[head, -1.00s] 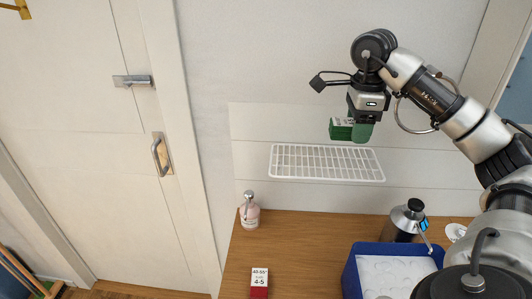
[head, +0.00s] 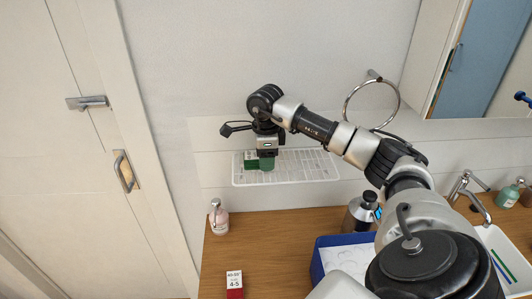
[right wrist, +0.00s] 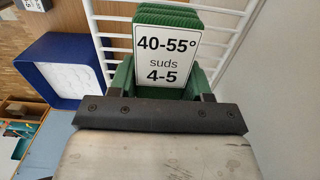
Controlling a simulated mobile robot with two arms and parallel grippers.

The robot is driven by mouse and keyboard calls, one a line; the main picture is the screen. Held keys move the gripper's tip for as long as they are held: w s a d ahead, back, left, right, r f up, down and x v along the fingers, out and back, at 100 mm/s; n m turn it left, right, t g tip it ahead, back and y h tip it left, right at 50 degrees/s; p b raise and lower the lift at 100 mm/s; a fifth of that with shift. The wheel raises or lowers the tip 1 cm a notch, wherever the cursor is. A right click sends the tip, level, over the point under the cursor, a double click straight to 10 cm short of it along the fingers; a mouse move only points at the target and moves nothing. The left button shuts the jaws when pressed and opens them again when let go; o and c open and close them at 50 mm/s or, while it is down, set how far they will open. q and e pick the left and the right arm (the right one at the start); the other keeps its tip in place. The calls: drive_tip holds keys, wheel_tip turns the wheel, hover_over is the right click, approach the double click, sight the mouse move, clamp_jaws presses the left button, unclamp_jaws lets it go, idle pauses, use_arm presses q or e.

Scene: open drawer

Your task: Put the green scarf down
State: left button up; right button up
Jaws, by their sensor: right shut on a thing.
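The green scarf (head: 251,159) is a small folded bundle with a white tag. In the right wrist view its green folds (right wrist: 167,14) show above the tag, which reads "40-55° suds 4-5". My right gripper (head: 264,160) is shut on it and points down. The scarf is at the left part of the white wire rack (head: 300,175) on the wall, overlapping its bars in the head view. I cannot tell whether it touches the rack. My left gripper is not in view.
Below, the wooden counter (head: 262,250) holds a pink bottle (head: 219,220), a blue bin (head: 318,262), a dark-topped flask (head: 358,215) and a red-and-white tag card (head: 235,283). A towel ring (head: 347,105) hangs right of the rack. The rack's right part looks empty.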

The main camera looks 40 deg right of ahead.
drive_tip(key=shift+f, duration=0.2)
drive_tip(key=shift+f, duration=0.2)
drive_tip(key=o, duration=0.9)
drive_tip(key=shift+r, duration=0.1)
